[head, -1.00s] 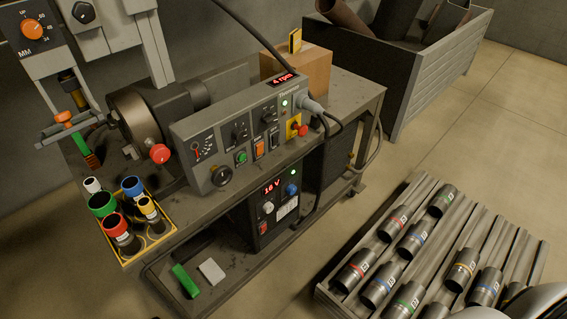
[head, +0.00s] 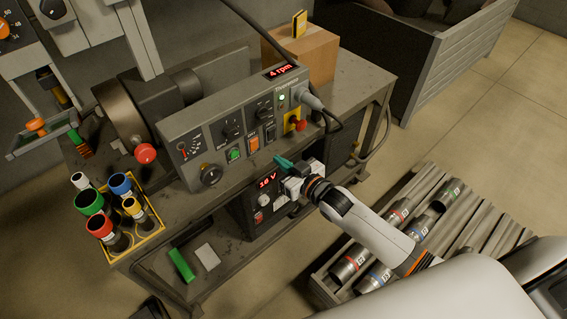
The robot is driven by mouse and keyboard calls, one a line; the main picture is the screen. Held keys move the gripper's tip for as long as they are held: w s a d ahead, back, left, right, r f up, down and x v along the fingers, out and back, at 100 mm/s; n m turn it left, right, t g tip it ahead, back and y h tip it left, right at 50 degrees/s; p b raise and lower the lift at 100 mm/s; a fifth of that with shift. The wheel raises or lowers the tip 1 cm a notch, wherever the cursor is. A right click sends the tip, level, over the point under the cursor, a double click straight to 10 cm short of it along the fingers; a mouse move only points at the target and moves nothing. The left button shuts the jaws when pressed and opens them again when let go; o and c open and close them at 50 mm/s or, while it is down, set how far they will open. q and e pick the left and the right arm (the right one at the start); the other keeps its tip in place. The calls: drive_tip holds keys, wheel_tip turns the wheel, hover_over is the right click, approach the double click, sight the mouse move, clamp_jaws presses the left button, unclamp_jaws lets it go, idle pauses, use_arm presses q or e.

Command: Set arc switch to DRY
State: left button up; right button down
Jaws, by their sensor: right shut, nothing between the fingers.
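The grey control panel (head: 222,138) on the cart carries two dark selector switches, a left one (head: 231,130) and a right one (head: 265,112). It also has rocker switches, an orange one (head: 253,143) and a dark one (head: 270,131). The labels are too small to read, so I cannot tell which is the arc switch or its setting. My right gripper (head: 284,162), with teal fingertips, is shut and empty. It is in front of and below the panel's right half, seemingly apart from it, and hides part of the power unit. My left gripper is not in view.
A red emergency button (head: 301,125) and a cable plug (head: 308,98) are at the panel's right end. A black knob (head: 210,174) and green button (head: 234,155) are lower left. A tube rack (head: 335,283) stands under my right arm.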

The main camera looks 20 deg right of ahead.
drive_tip(key=shift+b+x, duration=1.95)
drive_tip(key=shift+x, duration=1.6)
drive_tip(key=shift+b+x, duration=0.35)
drive_tip(key=shift+x, duration=0.75)
drive_tip(key=shift+s+r, duration=0.1)
drive_tip(key=shift+p+v, duration=0.85)
drive_tip(key=shift+v, duration=0.1)
drive_tip(key=p, duration=0.3)
approach(255, 142)
drive_tip(key=shift+f, duration=0.45)
